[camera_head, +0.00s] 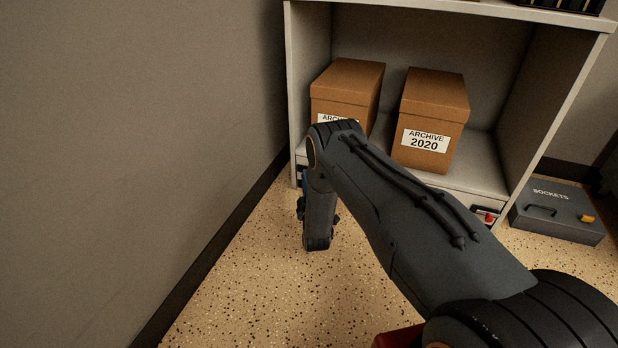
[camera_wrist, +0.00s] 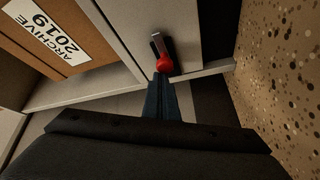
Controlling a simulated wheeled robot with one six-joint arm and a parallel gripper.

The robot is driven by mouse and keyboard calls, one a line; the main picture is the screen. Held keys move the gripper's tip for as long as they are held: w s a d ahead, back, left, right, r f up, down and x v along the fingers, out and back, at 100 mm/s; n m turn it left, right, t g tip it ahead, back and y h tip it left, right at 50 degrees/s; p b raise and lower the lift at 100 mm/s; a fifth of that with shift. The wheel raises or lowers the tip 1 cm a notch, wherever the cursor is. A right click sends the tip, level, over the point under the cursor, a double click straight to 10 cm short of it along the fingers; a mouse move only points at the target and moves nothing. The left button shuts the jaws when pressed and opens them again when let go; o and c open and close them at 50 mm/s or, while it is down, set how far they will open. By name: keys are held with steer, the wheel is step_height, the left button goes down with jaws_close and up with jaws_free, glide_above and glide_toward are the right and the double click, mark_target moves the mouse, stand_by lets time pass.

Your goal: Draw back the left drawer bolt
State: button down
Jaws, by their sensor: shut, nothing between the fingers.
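The left drawer bolt shows in the wrist view as a red knob (camera_wrist: 164,63) with a short silver bar (camera_wrist: 157,43) on a dark plate, on a pale drawer front (camera_wrist: 132,30). My gripper (camera_wrist: 161,82) is shut and empty, its dark blue fingers pointing at the knob. The tips are at or just short of the knob; I cannot tell whether they touch it. In the head view my arm hides the left drawer and its bolt almost wholly. The right drawer's red-knobbed bolt (camera_head: 487,217) shows there beyond my forearm.
Two brown archive boxes, the left one (camera_head: 350,84) and the 2020 one (camera_head: 434,105), stand on the shelf above the drawers. A plain wall (camera_head: 150,130) rises close on the left. A grey sockets case (camera_head: 560,212) lies on the floor at right.

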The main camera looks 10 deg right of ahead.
steer(key=shift+d+f, duration=0.1)
steer(key=shift+d, duration=0.05)
steer(key=w+a+r+p, duration=0.1)
steer(key=a+r, duration=0.1)
steer(key=a, duration=0.2)
steer(key=s+f+p, duration=0.1)
steer(key=s+p, duration=0.3)
steer(key=s, duration=0.5)
steer(key=shift+s+f, duration=0.25)
steer(key=shift+s, duration=0.05)
steer(key=shift+a, duration=0.1)
